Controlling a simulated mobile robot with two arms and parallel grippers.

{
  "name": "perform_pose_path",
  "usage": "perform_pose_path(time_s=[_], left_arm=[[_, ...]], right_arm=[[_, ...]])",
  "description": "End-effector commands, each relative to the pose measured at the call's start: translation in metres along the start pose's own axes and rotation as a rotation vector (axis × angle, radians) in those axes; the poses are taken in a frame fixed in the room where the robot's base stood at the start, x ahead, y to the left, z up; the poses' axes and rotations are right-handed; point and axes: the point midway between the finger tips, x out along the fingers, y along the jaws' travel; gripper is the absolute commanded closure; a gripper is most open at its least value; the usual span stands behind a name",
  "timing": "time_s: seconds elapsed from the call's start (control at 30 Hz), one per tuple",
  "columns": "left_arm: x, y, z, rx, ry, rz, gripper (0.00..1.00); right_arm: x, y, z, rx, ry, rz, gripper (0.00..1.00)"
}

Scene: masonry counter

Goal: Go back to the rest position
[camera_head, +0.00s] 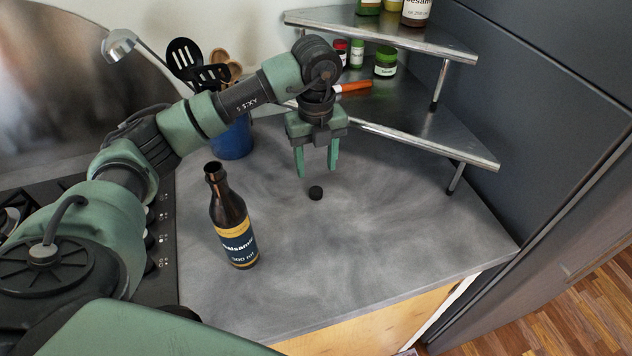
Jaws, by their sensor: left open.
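My left gripper (316,173) is open, fingers pointing down, above the grey counter. Nothing is between its fingers. A dark balsamic bottle (233,222) stands upright and uncapped on the counter, left of and nearer than the gripper. My right gripper is not in view.
A metal corner shelf (430,138) with jars stands behind and right of my gripper. A blue utensil pot (233,140) stands behind my forearm. A stove (160,235) is at left. The counter (370,250) is clear at front right.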

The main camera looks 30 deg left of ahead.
Motion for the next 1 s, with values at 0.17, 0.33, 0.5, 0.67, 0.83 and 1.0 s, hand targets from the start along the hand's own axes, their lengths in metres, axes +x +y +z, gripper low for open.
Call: perform_pose_path(time_s=[0.17,0.33,0.5,0.67,0.83,1.0], left_arm=[[-0.029,-0.001,0.001,-0.002,-0.002,-0.002,0.48],[-0.041,0.0,0.0,-0.001,0.001,0.0,0.48],[-0.045,0.0,0.0,-0.001,0.001,0.0,0.48],[-0.07,0.0,0.0,-0.001,0.0,0.0,0.48],[-0.1,0.0,0.0,-0.001,0.001,0.0,0.48],[-0.119,0.0,0.0,-0.001,0.001,0.001,0.48]], right_arm=[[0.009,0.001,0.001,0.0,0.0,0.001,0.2],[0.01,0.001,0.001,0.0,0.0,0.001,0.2],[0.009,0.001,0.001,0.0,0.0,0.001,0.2],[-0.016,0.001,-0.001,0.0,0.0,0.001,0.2],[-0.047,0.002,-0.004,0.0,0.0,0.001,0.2],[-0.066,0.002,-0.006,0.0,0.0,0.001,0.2]])
